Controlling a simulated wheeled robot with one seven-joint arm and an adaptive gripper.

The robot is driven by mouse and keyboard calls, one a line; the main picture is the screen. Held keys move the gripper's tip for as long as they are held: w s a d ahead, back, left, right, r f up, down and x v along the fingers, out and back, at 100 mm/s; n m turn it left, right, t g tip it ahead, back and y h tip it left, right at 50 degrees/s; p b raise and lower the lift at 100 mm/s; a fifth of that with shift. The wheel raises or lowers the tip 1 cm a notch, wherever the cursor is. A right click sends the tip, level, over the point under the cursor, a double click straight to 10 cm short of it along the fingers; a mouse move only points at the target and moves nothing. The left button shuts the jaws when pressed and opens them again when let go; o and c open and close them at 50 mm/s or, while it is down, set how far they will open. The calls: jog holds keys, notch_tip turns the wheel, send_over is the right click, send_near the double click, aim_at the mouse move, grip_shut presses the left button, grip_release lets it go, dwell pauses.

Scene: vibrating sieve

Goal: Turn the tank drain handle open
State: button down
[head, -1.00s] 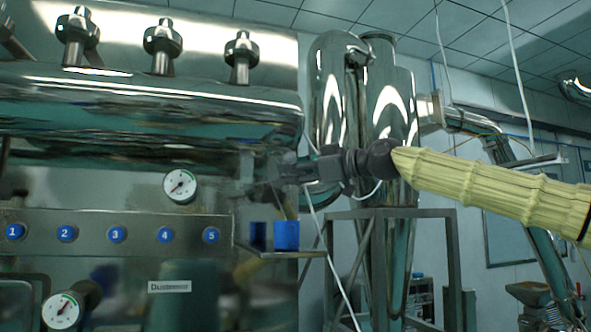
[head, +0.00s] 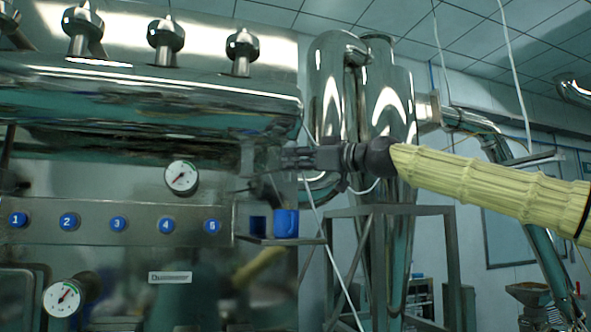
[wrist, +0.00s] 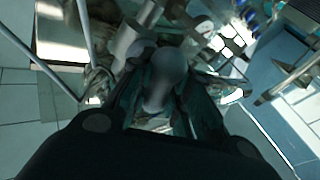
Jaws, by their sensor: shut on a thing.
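My gripper (head: 262,180) is at the right end of the shiny steel tank (head: 150,100), just above a small shelf. In the wrist view my gripper (wrist: 165,100) is shut on a grey, round-ended handle (wrist: 168,72), which sits between the dark fingers. I take this to be the drain handle. In the head view the gripper and shadow hide most of it, so I cannot tell its exact angle.
Blue cups (head: 286,223) stand on the small shelf (head: 280,241) close below my gripper. A panel with numbered blue buttons (head: 117,224) and a pressure gauge (head: 181,178) are to the left. A steel frame (head: 390,213) and cyclone vessel (head: 395,100) stand behind.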

jog(key=m+t+b, duration=0.1)
jog(key=b, duration=0.1)
jog(key=m+b, duration=0.1)
jog(key=b, duration=0.1)
jog(key=shift+f+m+t+y+b, duration=0.25)
jog(key=shift+m+t+y+b, duration=0.05)
jog(key=shift+m+t+y, duration=0.1)
jog(key=shift+r+m+t+b, duration=0.1)
jog(key=shift+m+t+b, duration=0.2)
jog(key=shift+m+b, duration=0.3)
jog(key=shift+r, duration=0.15)
jog(key=c, duration=1.3)
grip_release()
jog(key=shift+w, duration=0.1)
jog(key=v, duration=1.2)
jog(key=shift+f, duration=0.2)
jog(key=shift+a, duration=0.1)
